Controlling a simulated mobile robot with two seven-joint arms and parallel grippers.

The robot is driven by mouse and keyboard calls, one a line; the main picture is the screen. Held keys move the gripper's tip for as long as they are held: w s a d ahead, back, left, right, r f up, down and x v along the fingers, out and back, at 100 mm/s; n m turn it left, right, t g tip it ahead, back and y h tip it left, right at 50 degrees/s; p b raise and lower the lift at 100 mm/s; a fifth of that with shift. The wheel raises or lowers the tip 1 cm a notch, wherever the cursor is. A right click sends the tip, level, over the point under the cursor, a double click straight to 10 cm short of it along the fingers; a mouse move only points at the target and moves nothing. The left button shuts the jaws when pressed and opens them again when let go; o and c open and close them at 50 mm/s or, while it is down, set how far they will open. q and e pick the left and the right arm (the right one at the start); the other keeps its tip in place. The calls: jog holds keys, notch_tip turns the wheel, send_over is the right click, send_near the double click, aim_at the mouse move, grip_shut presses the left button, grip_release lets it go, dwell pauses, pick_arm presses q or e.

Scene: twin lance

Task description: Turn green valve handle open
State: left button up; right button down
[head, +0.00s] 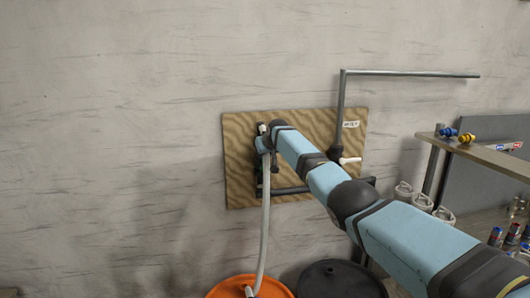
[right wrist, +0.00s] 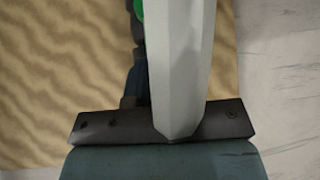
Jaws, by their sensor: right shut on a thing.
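A sliver of the green valve handle (right wrist: 138,9) shows at the top edge of the right wrist view, beside the pale finger of my right gripper. My right gripper (head: 263,143) is at the left part of the wooden panel (head: 238,185) in the head view. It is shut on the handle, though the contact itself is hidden. Dark pipework (right wrist: 136,75) runs behind the finger. In the head view my arm hides the green handle, so its angle cannot be told. My left gripper is not in view.
A pale hose (head: 265,215) hangs from the panel to an orange drum (head: 225,289). A black drum (head: 340,282) stands beside it. A grey pipe (head: 410,73) rises from the panel and runs right. A shelf (head: 480,153) with several small items stands at right.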

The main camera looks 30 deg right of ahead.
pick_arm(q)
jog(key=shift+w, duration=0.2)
pick_arm(e)
jog(key=c, duration=1.1)
grip_release()
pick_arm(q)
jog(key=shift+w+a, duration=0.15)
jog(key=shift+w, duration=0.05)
pick_arm(e)
jog(key=shift+w, duration=0.1)
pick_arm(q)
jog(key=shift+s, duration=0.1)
pick_arm(e)
jog(key=shift+s+r+b, duration=0.3)
jog(key=shift+s+r, duration=0.1)
jog(key=shift+s, duration=0.05)
pick_arm(q)
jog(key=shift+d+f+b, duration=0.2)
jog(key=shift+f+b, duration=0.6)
jog(key=shift+b, duration=0.05)
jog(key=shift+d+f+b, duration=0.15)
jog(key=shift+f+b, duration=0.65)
pick_arm(e)
jog(key=shift+v, duration=6.35)
